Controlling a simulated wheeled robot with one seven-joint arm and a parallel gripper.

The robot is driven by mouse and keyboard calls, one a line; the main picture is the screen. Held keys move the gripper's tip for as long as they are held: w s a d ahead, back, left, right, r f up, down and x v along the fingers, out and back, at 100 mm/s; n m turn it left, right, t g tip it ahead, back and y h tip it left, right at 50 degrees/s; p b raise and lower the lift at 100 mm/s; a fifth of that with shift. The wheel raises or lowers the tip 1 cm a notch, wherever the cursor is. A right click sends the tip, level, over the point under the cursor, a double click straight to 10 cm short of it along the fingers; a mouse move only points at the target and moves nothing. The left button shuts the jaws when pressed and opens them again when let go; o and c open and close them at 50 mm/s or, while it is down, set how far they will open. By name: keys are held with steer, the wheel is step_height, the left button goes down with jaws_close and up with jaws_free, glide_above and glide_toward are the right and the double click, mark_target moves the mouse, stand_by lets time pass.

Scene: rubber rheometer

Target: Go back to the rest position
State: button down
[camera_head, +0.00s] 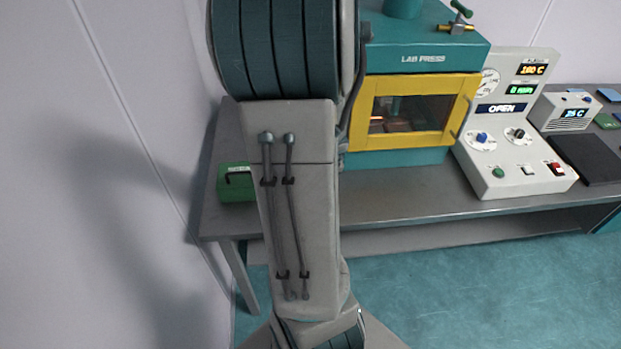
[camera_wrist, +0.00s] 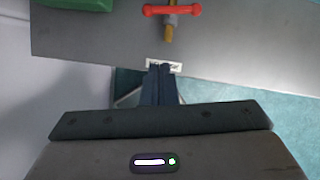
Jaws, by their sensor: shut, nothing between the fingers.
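My gripper (camera_wrist: 160,84) shows in the wrist view with its dark fingers together and nothing between them. The fingertips point toward the grey bench (camera_wrist: 90,42), near a small white label at its front edge; I cannot tell the height between them. My arm fills the middle of the head view and hides part of the bench there. The gripper itself does not show in the head view.
The teal lab press (camera_head: 424,58) with a yellow-framed window stands on the bench. A control panel (camera_head: 510,130) reading "OPEN" is right of it. A green box (camera_head: 236,184) sits at the bench's left end. A red-handled valve (camera_wrist: 172,10) is ahead. A wall is close on the left.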

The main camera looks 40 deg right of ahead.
stand_by(0.3)
steer(key=w+a+r+n+t+y+b, duration=0.1)
steer(key=w+a+r+n+y, duration=0.15)
steer(key=a+n, duration=0.65)
steer(key=w+a+r+n+y+b, duration=0.15)
steer(key=a+r+n, duration=0.25)
steer(key=a+n, duration=0.45)
steer(key=s+a+r+n+b, duration=0.1)
steer(key=s+a+r+n, duration=0.1)
steer(key=n, duration=0.9)
steer(key=s+a+r+n+g+h+b, duration=0.1)
steer(key=s+a+n, duration=0.3)
steer(key=n, duration=0.7)
steer(key=shift+s+a+r+h+b, duration=0.35)
steer(key=shift+a+r, duration=0.3)
steer(key=shift+a, duration=0.5)
steer(key=c, duration=2.1)
jaws_free()
steer(key=shift+s+a+r+n, duration=0.1)
steer(key=shift+s+n, duration=0.25)
steer(key=shift+n, duration=0.2)
steer(key=shift+c, duration=0.2)
steer(key=o, duration=0.7)
steer(key=shift+s+r+n, duration=0.1)
steer(key=shift+s+n, duration=0.05)
steer(key=shift+n, duration=0.35)
steer(key=shift+c, duration=0.2)
steer(key=shift+a, duration=0.1)
